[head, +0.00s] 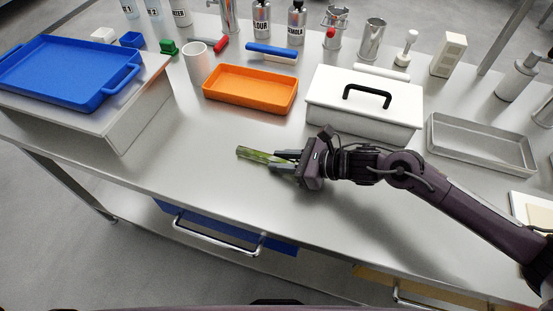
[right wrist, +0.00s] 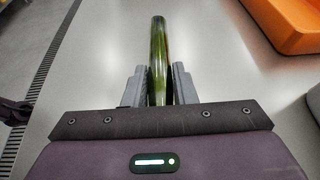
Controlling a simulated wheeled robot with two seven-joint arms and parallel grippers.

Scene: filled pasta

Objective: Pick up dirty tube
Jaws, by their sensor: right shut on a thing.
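A green, streaky tube (head: 258,155) lies roughly level over the front middle of the steel table. My right gripper (head: 283,159) comes in from the right and is shut on the tube's right-hand end. In the right wrist view the green tube (right wrist: 158,60) stands out between the two grey fingers (right wrist: 159,88), one on each side. I cannot tell whether the tube touches the table or is just above it.
An orange tray (head: 250,90) stands behind the tube, with a white lidded box (head: 335,88) right of it. A grey metal tray (head: 483,146) is at the right. A blue tray (head: 68,72) sits on a raised platform at the left.

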